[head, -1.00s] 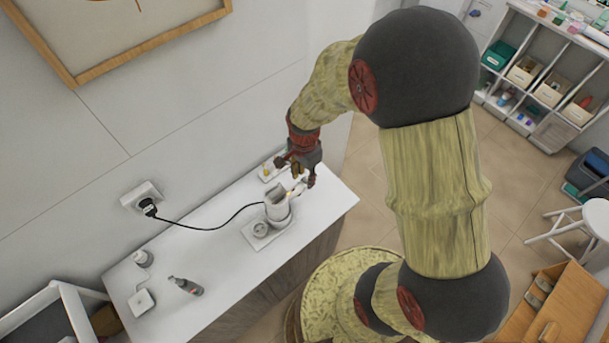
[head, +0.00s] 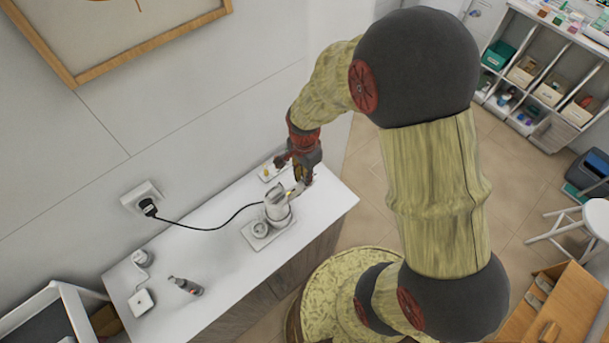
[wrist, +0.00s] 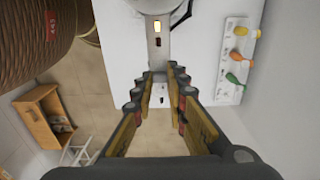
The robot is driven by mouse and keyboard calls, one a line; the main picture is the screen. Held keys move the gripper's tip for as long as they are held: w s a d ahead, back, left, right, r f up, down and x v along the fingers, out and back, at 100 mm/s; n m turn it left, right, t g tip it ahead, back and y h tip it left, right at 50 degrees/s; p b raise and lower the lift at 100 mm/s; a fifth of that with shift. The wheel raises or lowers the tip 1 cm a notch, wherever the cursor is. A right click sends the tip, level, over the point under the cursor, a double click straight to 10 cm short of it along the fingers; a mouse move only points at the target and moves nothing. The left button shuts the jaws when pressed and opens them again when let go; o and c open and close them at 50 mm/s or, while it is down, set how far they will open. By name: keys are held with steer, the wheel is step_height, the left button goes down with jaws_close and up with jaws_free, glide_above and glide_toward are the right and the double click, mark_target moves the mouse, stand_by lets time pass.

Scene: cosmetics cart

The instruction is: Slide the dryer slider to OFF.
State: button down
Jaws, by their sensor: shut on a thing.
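The white hair dryer (head: 277,207) stands in a holder (head: 260,238) on the white counter. Its handle points toward my gripper (head: 300,186). In the wrist view the handle (wrist: 150,50) comes down from the top middle. It has a bright yellow patch (wrist: 157,27) and a small dark reddish patch (wrist: 158,43) below it; I cannot tell the slider's exact setting. My gripper (wrist: 161,74) is shut on the lower handle, with a finger on each side, below these patches. The dryer's body is mostly out of the wrist view.
The dryer's black cord runs left to a wall socket (head: 142,196). A small bottle (head: 186,286) and white items stand at the counter's left. The wall is close behind the counter.

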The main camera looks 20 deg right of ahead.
steer(key=shift+w+d, duration=0.25)
steer(key=shift+d, duration=0.6)
steer(key=c, duration=1.8)
jaws_free()
steer(key=shift+o, duration=0.2)
steer(key=shift+r, duration=0.1)
step_height(320, 180, up, 12)
